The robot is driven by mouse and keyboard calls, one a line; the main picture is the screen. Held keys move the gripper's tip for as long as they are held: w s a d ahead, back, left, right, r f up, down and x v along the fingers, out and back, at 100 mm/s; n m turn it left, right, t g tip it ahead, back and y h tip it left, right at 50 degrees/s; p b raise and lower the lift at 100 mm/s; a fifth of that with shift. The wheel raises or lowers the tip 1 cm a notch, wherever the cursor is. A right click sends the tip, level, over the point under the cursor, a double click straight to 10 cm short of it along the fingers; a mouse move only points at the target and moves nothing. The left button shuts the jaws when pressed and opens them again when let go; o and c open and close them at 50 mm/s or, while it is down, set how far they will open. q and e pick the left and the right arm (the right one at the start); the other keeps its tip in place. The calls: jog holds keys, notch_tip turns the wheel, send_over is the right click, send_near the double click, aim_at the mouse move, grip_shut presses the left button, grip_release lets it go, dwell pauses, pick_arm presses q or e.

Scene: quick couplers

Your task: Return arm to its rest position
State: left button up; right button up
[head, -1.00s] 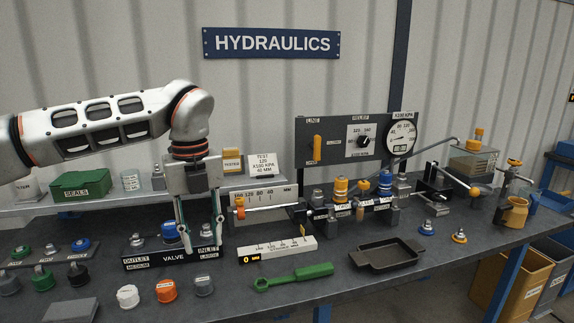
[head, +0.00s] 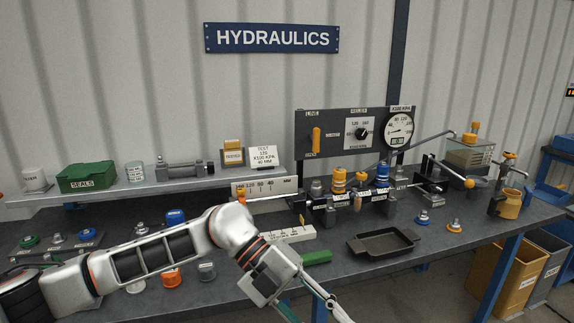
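My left arm comes in low from the left, across the front of the bench. My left gripper (head: 308,305) points down and to the right at the bottom edge, in front of the bench. Its fingers stand apart with nothing seen between them; their tips are cut off by the frame. My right gripper is not in view. A blue cap (head: 175,216) shows above the arm.
The dark bench (head: 340,280) holds a black tray (head: 383,243), a coupler rig with yellow and blue rings (head: 339,181), and an orange cap (head: 171,278). A gauge panel (head: 340,128) stands behind. The back shelf carries a green box (head: 86,177) and a grey cylinder (head: 183,168).

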pick_arm(q)
jog(key=s+d+r+n+t+h, duration=0.2)
jog(key=d+r+n+h, duration=0.3)
jog(key=h, duration=0.5)
jog(key=w+a+f+n+t+y, duration=0.45)
jog(key=a+f+n+t, duration=0.25)
jog(key=n+t, duration=0.3)
jog(key=w+a+f+n+t+y, duration=0.3)
jog(key=w+a+f+n+t, duration=0.35)
jog(key=n+t, duration=0.35)
jog(key=s+a+f+n+g+y, duration=0.1)
jog(key=s+a+f+n+y, duration=0.1)
jog(key=s+a+f, duration=0.3)
jog(key=s+a+f+n+g+y, duration=0.2)
jog(key=s+a+f+y, duration=0.2)
jog(key=f, duration=0.9)
jog(key=s+a+f+n+g+y, duration=0.2)
jog(key=s+a+f+n+y, duration=0.1)
jog(key=s+a+f, duration=0.5)
jog(key=shift+s+a+f, duration=0.25)
jog(key=shift+a+f, duration=0.35)
jog(key=shift+a, duration=0.35)
